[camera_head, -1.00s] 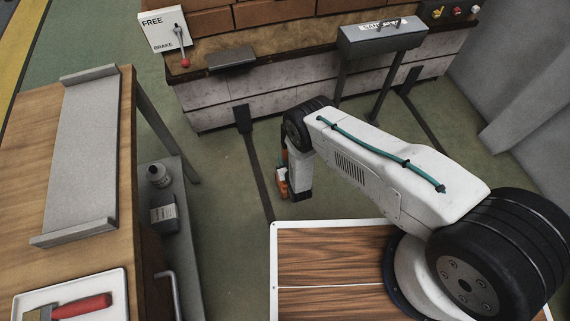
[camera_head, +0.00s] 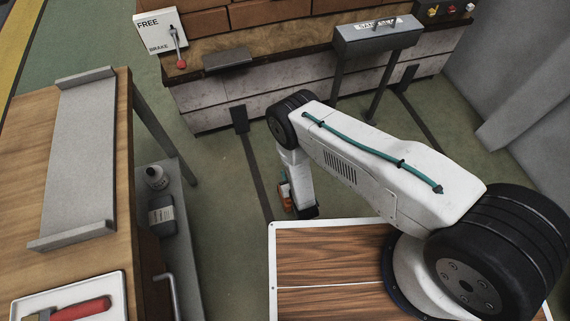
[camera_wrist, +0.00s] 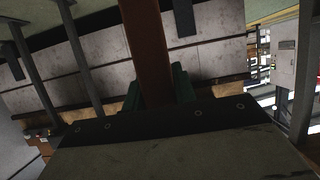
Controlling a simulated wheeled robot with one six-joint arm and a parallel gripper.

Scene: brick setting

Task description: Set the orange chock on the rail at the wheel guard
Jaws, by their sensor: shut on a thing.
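The orange chock (camera_head: 284,198) shows as a small orange patch at the lower end of my arm, low over the floor. My gripper (camera_wrist: 157,88) is shut on it. In the wrist view the chock (camera_wrist: 147,45) is a dark reddish-brown bar between two green jaws, running up out of the frame. Two dark rails (camera_head: 257,178) run along the floor from the brick-loaded wagon. A dark upright wheel guard (camera_head: 240,119) stands at the wagon's foot where the left rail ends. The chock is right of the left rail and nearer than the guard, apart from it.
A workbench (camera_head: 122,220) stands at the left, with a grey shelf (camera_head: 178,215) holding bottles beside it. A lever board (camera_head: 160,32) and a grey legged box (camera_head: 378,36) stand at the wagon.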

